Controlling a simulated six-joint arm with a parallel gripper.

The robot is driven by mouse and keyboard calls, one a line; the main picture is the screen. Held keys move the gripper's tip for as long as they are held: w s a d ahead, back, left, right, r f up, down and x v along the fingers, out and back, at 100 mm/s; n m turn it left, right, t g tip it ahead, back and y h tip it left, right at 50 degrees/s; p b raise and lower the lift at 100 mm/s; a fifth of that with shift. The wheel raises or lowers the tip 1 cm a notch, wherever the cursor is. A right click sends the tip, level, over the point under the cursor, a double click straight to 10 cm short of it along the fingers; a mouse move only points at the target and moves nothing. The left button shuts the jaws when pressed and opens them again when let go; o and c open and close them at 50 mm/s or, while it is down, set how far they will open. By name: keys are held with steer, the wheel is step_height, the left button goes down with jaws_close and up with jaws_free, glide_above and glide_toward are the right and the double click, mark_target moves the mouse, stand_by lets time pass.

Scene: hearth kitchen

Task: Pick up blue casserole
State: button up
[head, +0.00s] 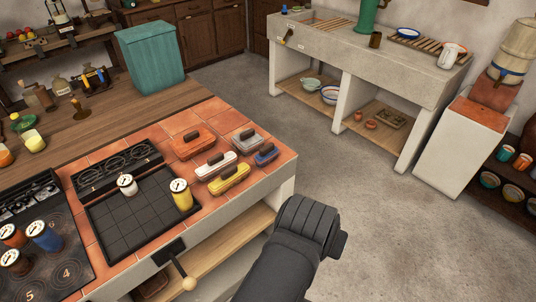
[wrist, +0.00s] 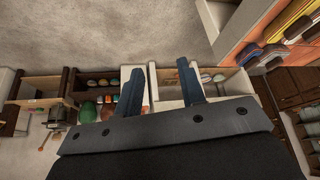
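The blue casserole (head: 266,154) is a small oblong dish with a dark handle on top. It sits on the terracotta-tiled counter (head: 262,178) near its right edge, at the right end of a group of similar dishes. My gripper is open and empty in the wrist view (wrist: 159,68), its two fingers spread apart. In the head view my arm's end is off the counter, in front of and to the right of the casserole. The fingers are hidden there.
Close to it stand a yellow dish (head: 229,178), a white dish (head: 216,166), a grey dish (head: 245,139) and an orange dish (head: 193,145). A yellow canister (head: 181,195) stands on the black grid (head: 135,220) to the left. Open floor (head: 350,215) lies right of the counter.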

steer(key=shift+o, duration=0.4)
steer(key=o, duration=0.6)
